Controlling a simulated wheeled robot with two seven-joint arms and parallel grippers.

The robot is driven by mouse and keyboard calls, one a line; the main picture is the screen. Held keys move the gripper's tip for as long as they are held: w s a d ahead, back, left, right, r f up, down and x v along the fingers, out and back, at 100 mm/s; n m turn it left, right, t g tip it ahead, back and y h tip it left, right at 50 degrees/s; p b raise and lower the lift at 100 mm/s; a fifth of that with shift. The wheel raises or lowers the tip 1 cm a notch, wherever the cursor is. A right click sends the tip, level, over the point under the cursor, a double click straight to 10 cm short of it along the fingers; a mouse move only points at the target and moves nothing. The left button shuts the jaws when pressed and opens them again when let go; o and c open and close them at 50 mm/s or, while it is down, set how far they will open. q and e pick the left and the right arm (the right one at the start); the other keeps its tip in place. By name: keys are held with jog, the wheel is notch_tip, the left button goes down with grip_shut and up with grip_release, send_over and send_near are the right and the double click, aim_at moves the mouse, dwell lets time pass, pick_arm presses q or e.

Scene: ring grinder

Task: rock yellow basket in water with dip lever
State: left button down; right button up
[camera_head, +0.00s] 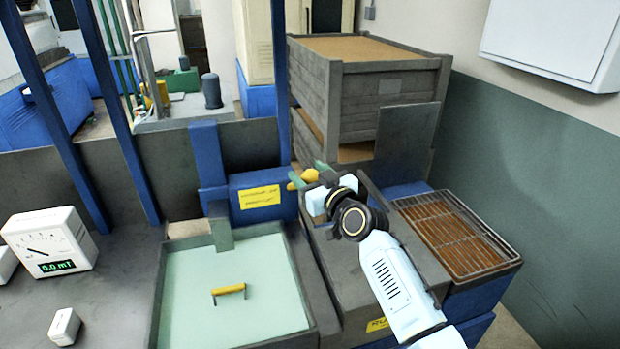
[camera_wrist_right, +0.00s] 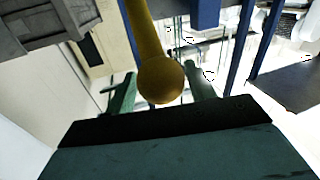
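The yellow handle (camera_head: 229,290) shows above pale green water in a dark-rimmed tank (camera_head: 157,310); the basket body below it cannot be made out. A yellow lever knob (camera_head: 309,176) stands behind the tank's right side. My right gripper (camera_head: 313,178) is at this knob, with its green fingers apart. In the right wrist view, the lever's yellow rod and round knob (camera_wrist_right: 160,80) lie between the two fingers (camera_wrist_right: 162,88); whether they touch it I cannot tell. My left gripper is out of view.
A blue box with a yellow label (camera_head: 260,197) stands behind the tank. A wire rack (camera_head: 450,235) lies to the right of my right arm. A wooden crate (camera_head: 390,95) is behind.

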jog(key=shift+o, duration=0.7)
jog(key=shift+f, duration=0.15)
jog(key=shift+s, duration=0.2)
jog(key=shift+s+d+f, duration=0.1)
jog(key=shift+s+d, duration=0.1)
jog(key=shift+s, duration=0.05)
jog(key=v, duration=1.2)
jog(key=shift+s, duration=0.2)
jog(key=shift+d, duration=0.1)
